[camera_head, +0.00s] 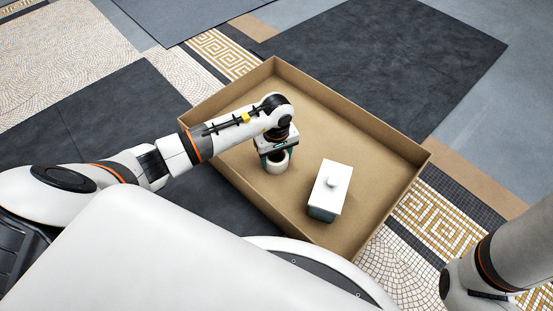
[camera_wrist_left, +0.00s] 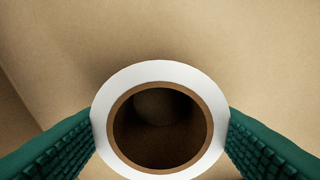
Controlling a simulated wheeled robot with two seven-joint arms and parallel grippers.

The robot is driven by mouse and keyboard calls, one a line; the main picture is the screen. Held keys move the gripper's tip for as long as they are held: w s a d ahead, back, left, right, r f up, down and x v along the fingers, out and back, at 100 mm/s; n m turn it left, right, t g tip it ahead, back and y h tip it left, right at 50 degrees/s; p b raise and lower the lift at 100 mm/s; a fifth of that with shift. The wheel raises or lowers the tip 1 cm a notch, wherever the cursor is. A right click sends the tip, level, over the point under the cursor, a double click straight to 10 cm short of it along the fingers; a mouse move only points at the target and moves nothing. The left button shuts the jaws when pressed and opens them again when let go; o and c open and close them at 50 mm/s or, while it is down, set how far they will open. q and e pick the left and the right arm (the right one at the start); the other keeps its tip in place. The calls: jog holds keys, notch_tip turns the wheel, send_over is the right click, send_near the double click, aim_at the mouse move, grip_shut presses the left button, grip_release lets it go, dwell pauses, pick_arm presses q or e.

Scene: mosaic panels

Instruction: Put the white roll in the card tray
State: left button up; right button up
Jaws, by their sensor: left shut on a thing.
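The white roll (camera_head: 277,167) is over the floor of the card tray (camera_head: 385,134), inside its walls, in the head view. My left gripper (camera_head: 275,153) is shut on the roll from above. In the left wrist view the roll (camera_wrist_left: 160,69) shows end-on as a white ring with a brown core, with the green finger pads touching it on both sides. The tray floor (camera_wrist_left: 200,30) fills the background there. I cannot tell whether the roll touches the tray floor. The jaws of my right gripper are out of view; only part of my right arm shows at the lower right.
A white-lidded box (camera_head: 329,187) with a knob on its lid and a dark green body stands in the tray, to the right of the roll. Dark panels (camera_head: 380,60) and mosaic strips surround the tray.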

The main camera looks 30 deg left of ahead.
pick_arm(q)
jog(key=shift+r, duration=0.15)
jog(key=o, duration=1)
jog(key=shift+f, duration=0.2)
jog(key=shift+r, duration=0.1)
notch_tip(320, 180, up, 12)
jog(key=p, duration=0.9)
jog(key=shift+r, duration=0.15)
